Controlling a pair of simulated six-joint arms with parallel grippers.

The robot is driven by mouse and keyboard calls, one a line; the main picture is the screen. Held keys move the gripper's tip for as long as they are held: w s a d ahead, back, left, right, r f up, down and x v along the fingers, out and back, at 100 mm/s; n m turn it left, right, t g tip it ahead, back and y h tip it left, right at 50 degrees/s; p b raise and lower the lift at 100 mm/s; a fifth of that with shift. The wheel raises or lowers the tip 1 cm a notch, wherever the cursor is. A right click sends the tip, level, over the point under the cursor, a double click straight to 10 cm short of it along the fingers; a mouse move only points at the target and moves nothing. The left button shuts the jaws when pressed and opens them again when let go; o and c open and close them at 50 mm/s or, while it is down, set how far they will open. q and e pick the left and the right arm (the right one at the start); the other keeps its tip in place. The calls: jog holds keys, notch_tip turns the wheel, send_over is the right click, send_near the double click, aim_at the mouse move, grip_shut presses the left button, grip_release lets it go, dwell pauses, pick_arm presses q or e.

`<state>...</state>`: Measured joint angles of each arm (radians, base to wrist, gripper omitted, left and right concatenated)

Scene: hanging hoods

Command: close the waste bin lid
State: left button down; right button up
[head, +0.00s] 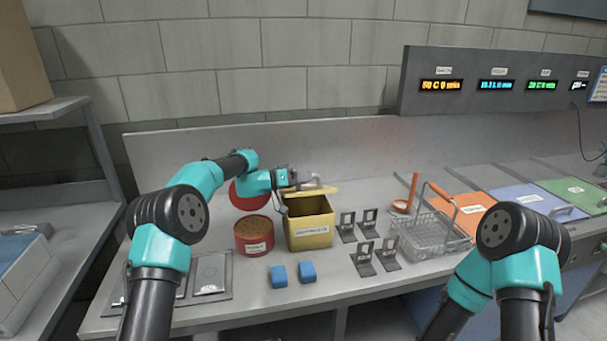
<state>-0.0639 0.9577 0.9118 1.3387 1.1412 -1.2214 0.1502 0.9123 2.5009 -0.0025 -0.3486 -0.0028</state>
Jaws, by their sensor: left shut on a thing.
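A yellow bin (310,228) with a small label, too small to read surely, stands on the steel counter. Its yellow lid (322,191) shows at the back of the opening, raised and tilted, and the dark inside is visible. My left gripper (304,181) is over the back of the bin, shut at the lid; the exact contact is partly hidden. A round red can (254,236) stands left of the bin, with a red disc (249,197) upright behind it, partly covered by my left arm. My right arm enters at lower right; its gripper is out of view.
Coloured boards (522,201) lie farther right. A display panel (490,88) hangs above. A metal plate (210,274) lies left.

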pick_arm(q)
jog(key=shift+s+d+r, duration=0.1)
jog(key=shift+s+r, duration=0.05)
jog(key=c, duration=1.2)
grip_release()
jog(key=shift+s, duration=0.1)
jog(key=shift+o, duration=0.7)
jog(key=v, duration=1.7)
jog(key=shift+a, duration=0.3)
